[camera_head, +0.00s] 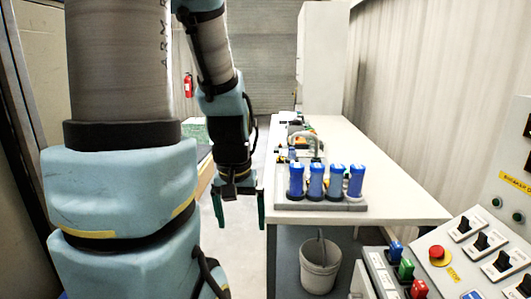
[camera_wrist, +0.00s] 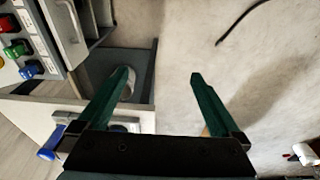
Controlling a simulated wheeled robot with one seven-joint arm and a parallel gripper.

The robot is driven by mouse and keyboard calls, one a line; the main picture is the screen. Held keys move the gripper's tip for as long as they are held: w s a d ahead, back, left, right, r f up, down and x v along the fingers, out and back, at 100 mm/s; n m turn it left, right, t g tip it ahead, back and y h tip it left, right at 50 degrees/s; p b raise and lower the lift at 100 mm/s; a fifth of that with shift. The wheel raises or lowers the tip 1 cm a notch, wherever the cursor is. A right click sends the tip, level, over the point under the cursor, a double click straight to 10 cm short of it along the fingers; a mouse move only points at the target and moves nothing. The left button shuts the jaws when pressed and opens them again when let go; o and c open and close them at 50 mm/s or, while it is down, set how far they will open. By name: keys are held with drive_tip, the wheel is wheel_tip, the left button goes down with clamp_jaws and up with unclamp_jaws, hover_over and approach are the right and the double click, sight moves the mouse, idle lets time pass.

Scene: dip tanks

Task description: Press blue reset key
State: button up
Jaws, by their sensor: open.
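A blue key (camera_head: 396,250) stands in a row with a green key (camera_head: 405,269) and a red key (camera_head: 418,289) on the grey control panel (camera_head: 437,268) at lower right in the head view. Its label is too small to read. In the wrist view the blue key (camera_wrist: 32,68) shows at the left edge. Another blue piece (camera_head: 472,295) is cut off at the bottom of the head view. My gripper (camera_head: 240,215) hangs open and empty over the floor, left of the table edge and well apart from the keys. Its green fingers (camera_wrist: 160,76) point down.
The white table (camera_head: 400,195) carries a grey rack (camera_head: 320,206) with several blue-capped cylinders near its left edge. A bucket (camera_head: 320,266) stands below. The panel also bears black switches and a red stop button (camera_head: 437,252). The floor under my gripper is clear.

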drive_tip(key=shift+s+a, duration=0.15)
drive_tip(key=shift+a, duration=0.5)
clamp_jaws()
idle(0.4)
idle(0.8)
